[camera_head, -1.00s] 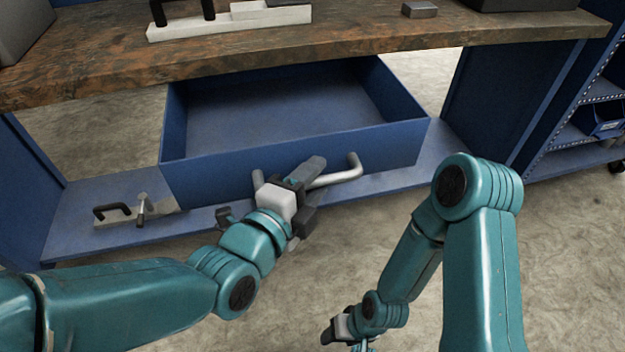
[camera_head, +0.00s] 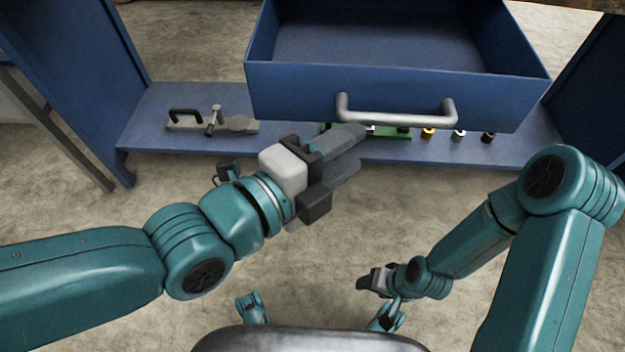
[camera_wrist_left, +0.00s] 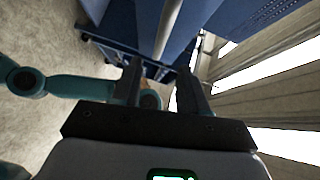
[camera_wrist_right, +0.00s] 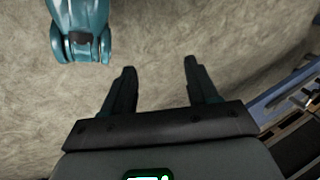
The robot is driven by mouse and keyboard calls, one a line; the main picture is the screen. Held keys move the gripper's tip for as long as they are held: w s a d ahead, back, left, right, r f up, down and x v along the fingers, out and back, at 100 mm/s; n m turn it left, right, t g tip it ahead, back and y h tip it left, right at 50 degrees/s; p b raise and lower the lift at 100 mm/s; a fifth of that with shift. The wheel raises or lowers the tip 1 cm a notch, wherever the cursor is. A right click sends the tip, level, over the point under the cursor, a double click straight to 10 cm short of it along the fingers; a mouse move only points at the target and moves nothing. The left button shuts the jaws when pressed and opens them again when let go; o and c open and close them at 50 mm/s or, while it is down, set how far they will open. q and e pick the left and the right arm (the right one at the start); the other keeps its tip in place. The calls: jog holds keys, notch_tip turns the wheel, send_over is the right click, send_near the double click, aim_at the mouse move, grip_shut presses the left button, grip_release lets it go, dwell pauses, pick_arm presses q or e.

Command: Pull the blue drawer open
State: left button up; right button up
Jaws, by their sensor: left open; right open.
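The blue drawer (camera_head: 390,92) stands pulled out under the worktop, and its empty inside shows in the head view. Its silver bar handle (camera_head: 395,118) is on the front panel. My left gripper (camera_head: 352,160) is open and empty, just below and left of the handle, and seems apart from it. In the left wrist view, my left fingers (camera_wrist_left: 160,85) are spread and the handle (camera_wrist_left: 168,22) shows ahead of them. My right gripper (camera_head: 366,282) is low over the floor, away from the drawer. It is open and empty in the right wrist view (camera_wrist_right: 160,75).
A lower blue shelf (camera_head: 150,115) runs beneath the drawer. It holds a grey clamp-like fixture (camera_head: 212,122), a green board (camera_head: 395,133) and several small knobs. Cabinet side walls (camera_head: 75,60) stand left and right. The floor (camera_head: 100,190) in front is clear.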

pick_arm(q)
jog(key=shift+b+v, duration=0.95)
jog(key=shift+v, duration=1.55)
pick_arm(e)
jog(key=shift+w+d+f+t, duration=0.2)
jog(key=shift+w+f+t, duration=0.2)
jog(key=shift+w+f, duration=0.75)
jog(key=shift+s, duration=0.2)
